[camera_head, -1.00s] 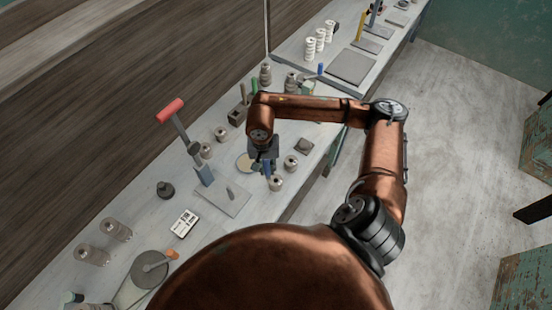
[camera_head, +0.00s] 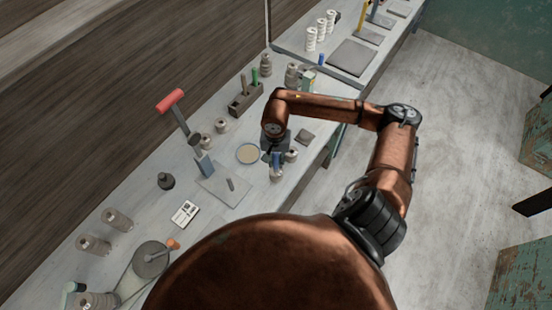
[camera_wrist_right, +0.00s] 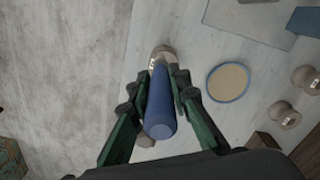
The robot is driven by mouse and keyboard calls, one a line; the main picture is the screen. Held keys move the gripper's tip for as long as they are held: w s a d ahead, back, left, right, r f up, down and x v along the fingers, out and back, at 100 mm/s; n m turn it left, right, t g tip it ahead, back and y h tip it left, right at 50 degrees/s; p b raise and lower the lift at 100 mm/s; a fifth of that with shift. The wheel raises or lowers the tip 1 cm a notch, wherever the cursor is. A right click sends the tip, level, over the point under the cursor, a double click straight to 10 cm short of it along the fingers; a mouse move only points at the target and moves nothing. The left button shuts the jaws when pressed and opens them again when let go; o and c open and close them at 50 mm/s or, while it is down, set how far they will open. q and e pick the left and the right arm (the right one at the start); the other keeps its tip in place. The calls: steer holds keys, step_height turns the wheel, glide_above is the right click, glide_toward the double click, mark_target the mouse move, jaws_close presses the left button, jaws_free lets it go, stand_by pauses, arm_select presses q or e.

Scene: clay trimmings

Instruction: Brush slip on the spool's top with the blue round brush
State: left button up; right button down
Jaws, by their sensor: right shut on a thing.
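My right gripper (camera_head: 276,150) is shut on the blue brush (camera_head: 277,160), which hangs down from it. In the right wrist view the fingers (camera_wrist_right: 161,80) grip the blue handle (camera_wrist_right: 160,118) from both sides. A small pale spool (camera_head: 276,174) stands directly below the brush on the bench; it also shows past the handle in the right wrist view (camera_wrist_right: 164,51). The bristles are hidden, so contact with the spool's top cannot be told. The round blue-rimmed dish of tan slip (camera_head: 248,153) lies left of the brush, also in the right wrist view (camera_wrist_right: 228,82). My left gripper is out of view.
Another spool (camera_head: 291,155) stands close behind the brush. A grey board (camera_head: 222,185) lies left of the spool, near a red-handled tool (camera_head: 171,100). A wooden holder (camera_head: 244,100) stands farther back. The bench's front edge is close on the right.

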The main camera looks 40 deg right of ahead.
steer(key=shift+f, duration=0.4)
steer(key=shift+w+d+b, duration=0.25)
steer(key=shift+w+b, duration=0.05)
steer(key=shift+b, duration=0.1)
steer(key=shift+w+d+b, duration=1.1)
steer(key=shift+w+d, duration=0.1)
steer(key=shift+w, duration=0.05)
steer(key=shift+f+b, duration=0.35)
stand_by(0.4)
steer(key=shift+r, duration=0.35)
steer(key=shift+a, duration=0.15)
steer(key=shift+w+a+b, duration=0.25)
steer(key=shift+a+b, duration=0.3)
steer(key=shift+a, duration=0.4)
steer(key=shift+f+b, duration=0.35)
steer(key=shift+b, duration=0.1)
stand_by(0.6)
